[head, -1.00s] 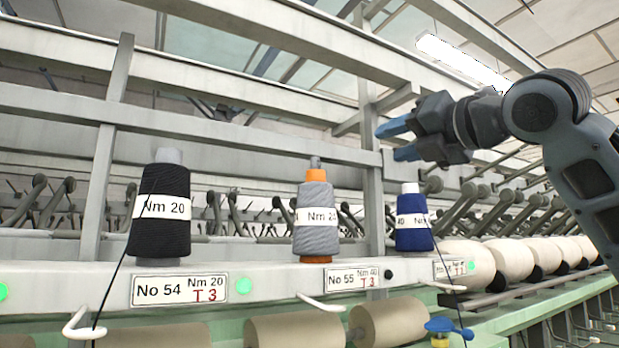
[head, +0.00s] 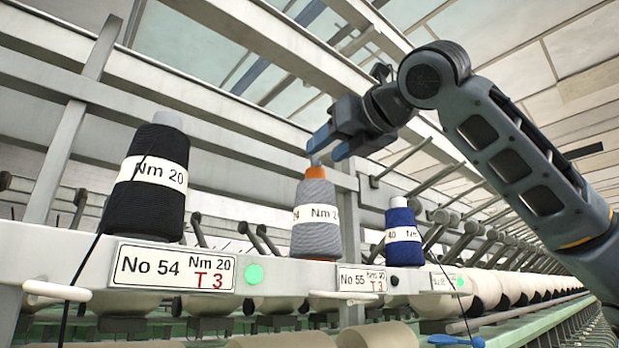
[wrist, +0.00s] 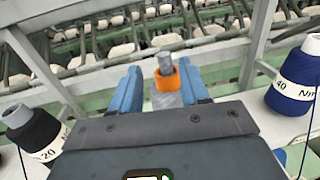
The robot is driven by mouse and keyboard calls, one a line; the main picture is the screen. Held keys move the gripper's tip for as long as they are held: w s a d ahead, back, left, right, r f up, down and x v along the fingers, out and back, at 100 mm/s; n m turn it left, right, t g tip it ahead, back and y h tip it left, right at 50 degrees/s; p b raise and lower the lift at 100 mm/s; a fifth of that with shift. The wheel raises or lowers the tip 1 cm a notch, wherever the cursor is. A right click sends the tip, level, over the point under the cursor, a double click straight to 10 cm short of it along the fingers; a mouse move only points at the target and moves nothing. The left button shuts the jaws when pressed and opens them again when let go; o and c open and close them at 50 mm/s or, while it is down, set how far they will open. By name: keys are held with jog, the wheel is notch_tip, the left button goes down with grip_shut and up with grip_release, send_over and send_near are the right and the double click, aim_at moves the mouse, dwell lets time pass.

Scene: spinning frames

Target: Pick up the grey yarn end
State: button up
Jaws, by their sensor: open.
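The grey yarn cone (head: 315,222) stands upright on the machine rail, with an orange top and a label reading Nm. Its orange top also shows in the wrist view (wrist: 162,98), between the blue fingers. No loose grey yarn end can be made out in either view. My gripper (head: 325,148) is open and empty. In the head view its blue fingers are just above the cone's top. In the wrist view the fingers (wrist: 163,90) lie on either side of the cone's tip; whether they touch it cannot be told.
A black cone (head: 150,185) stands to the left and a blue cone (head: 403,238) to the right on the same rail. A plate No 54 (head: 172,268) and a plate No 55 (head: 361,280) are on the rail's front. White hooks (head: 56,290) stick out below. A frame post stands behind the grey cone.

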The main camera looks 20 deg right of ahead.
aim_at(318, 157)
jog(key=w, duration=0.2)
jog(key=w+p, duration=0.1)
jog(key=w, duration=0.3)
jog(key=shift+a+r, duration=0.15)
jog(key=shift+a, duration=0.1)
jog(key=shift+s, duration=0.1)
grip_shut()
